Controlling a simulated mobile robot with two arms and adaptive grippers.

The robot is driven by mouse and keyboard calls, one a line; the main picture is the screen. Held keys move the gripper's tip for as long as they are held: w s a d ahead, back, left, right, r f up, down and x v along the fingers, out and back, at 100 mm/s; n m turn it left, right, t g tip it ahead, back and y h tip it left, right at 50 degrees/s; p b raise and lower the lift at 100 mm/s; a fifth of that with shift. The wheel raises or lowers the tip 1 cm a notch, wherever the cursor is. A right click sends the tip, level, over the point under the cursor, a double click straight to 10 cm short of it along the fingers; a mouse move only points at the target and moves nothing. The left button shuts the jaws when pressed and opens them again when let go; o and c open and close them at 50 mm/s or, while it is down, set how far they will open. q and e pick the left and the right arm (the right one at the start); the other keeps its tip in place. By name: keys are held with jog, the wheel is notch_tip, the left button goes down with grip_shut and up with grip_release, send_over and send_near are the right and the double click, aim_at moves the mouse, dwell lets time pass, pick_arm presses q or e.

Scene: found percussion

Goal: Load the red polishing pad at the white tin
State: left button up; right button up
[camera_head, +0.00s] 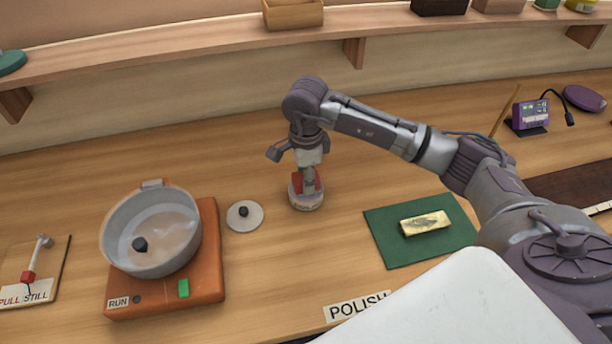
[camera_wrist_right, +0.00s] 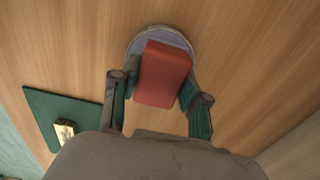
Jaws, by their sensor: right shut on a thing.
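The white tin (camera_head: 306,203) is a small round pot with a dark label, standing on the bench near the middle of the head view. The red polishing pad (camera_head: 318,183) is right at its top; it also shows as a red block (camera_wrist_right: 163,75) in the wrist view, over the tin's round rim (camera_wrist_right: 150,33). My right gripper (camera_head: 309,178) points down and is shut on the pad, one finger on each side. Whether the pad touches the tin's contents is hidden. My left gripper is not in view.
A round lid with a dark knob (camera_head: 257,215) lies left of the tin. Further left, a grey bowl (camera_head: 178,258) sits on an orange machine (camera_head: 209,255). A brass plate (camera_head: 425,222) lies on a green mat (camera_head: 400,252) to the right. A shelf (camera_head: 180,47) runs behind.

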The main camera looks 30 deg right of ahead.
jog(key=shift+r+p, duration=1.85)
jog(key=shift+r, duration=1.65)
